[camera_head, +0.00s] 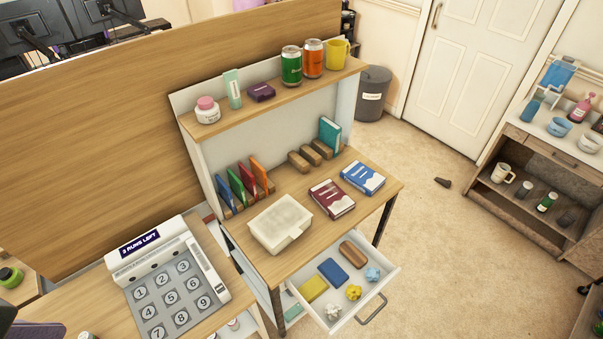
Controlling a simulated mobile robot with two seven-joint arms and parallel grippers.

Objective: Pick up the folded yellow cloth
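A flat yellow rectangular piece (312,288), which looks like the folded yellow cloth, lies in the front left part of the open white drawer (391,272). A blue flat piece (333,271) lies just right of it, apart from it. A brown rounded block (353,254), a light blue lumpy piece (373,274), a yellow lumpy piece (354,292) and a pale star-like piece (333,310) are also in the drawer. Nothing covers the yellow piece. Neither of my grippers can be made out in the head view.
The drawer's handle (371,309) sticks out at the front right. Above the drawer, the desk (262,264) bears a white lidded box (281,223), a dark red book (332,199) and a blue book (362,178). A large keypad (168,290) stands at left. The carpet (450,260) at right is mostly clear.

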